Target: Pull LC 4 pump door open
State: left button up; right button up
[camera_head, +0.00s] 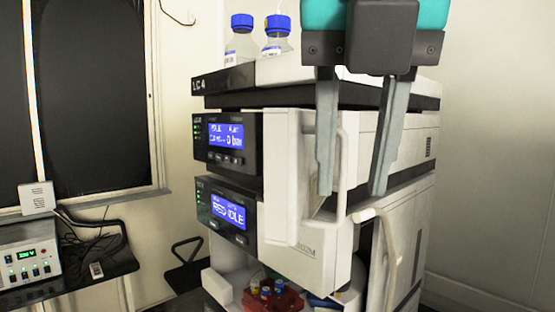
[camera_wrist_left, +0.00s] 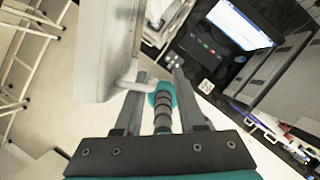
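The LC 4 stack (camera_head: 205,85) stands in the middle of the head view. Its white pump door (camera_head: 290,215) is right of two lit blue displays. A pale upright bar handle (camera_head: 343,160) is at the door's right edge. My left gripper (camera_head: 351,192) hangs from the top with fingers apart, pointing down. One finger overlaps the door edge and the handle shows between the fingers. In the left wrist view the white door panel (camera_wrist_left: 103,45) and handle end (camera_wrist_left: 138,80) are beside the open fingers; contact cannot be told. My right gripper is not in view.
Blue-capped bottles (camera_head: 277,35) stand on top of the stack. A second, curved handle (camera_head: 388,235) sticks out lower right. A red rack (camera_head: 272,298) with coloured caps is below the door. A side table with a power unit (camera_head: 30,255) is at left.

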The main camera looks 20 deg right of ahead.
pick_arm(q)
jog(key=p+v, duration=0.4)
jog(key=v, duration=0.3)
jog(key=shift+r+p, duration=0.3)
